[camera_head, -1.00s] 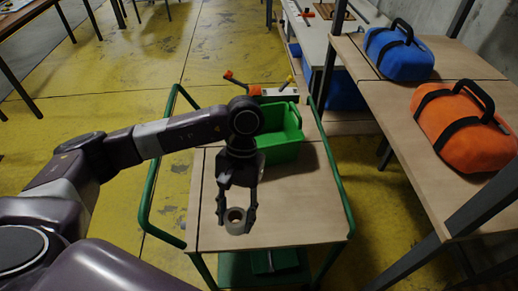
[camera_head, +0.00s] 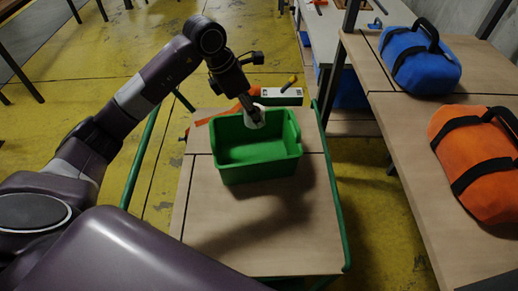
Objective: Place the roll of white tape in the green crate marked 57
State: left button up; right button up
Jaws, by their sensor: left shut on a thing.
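The roll of white tape (camera_head: 256,113) is held in my left gripper (camera_head: 250,108), near the far rim of the green crate. My left gripper comes down from the upper left and is shut on the tape, above the crate. The green crate (camera_head: 262,174) stands open and upright on the wooden top of a cart, and its visible inside looks empty. No number is legible on the crate from here. My right gripper is not in view.
The cart top (camera_head: 262,235) is clear in front of the crate. A white box (camera_head: 281,96) and an orange item (camera_head: 205,121) lie behind it. Blue (camera_head: 425,68) and orange (camera_head: 475,165) bags lie on shelving at the right. Green rails (camera_head: 336,195) edge the cart.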

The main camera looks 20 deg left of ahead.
pick_arm(q)
jog(key=shift+w+a+r+n, duration=0.25)
jog(key=shift+w+r+n, duration=0.15)
jog(key=shift+w, duration=0.1)
jog(key=shift+w+f, duration=0.15)
jog(key=p, duration=0.3)
send_near(259, 156)
jog(key=shift+w+d+n, duration=0.15)
jog(key=shift+w+d, duration=0.1)
jog(key=shift+d, duration=0.2)
jog(key=shift+w+d+n, duration=0.15)
jog(key=shift+w+d, duration=0.15)
jog(key=shift+d, duration=0.15)
notch_tip(259, 156, down, 4)
jog(key=shift+f+t, duration=0.3)
jog(key=shift+f, duration=0.15)
jog(key=shift+f, duration=0.1)
jog(key=o, duration=1.3)
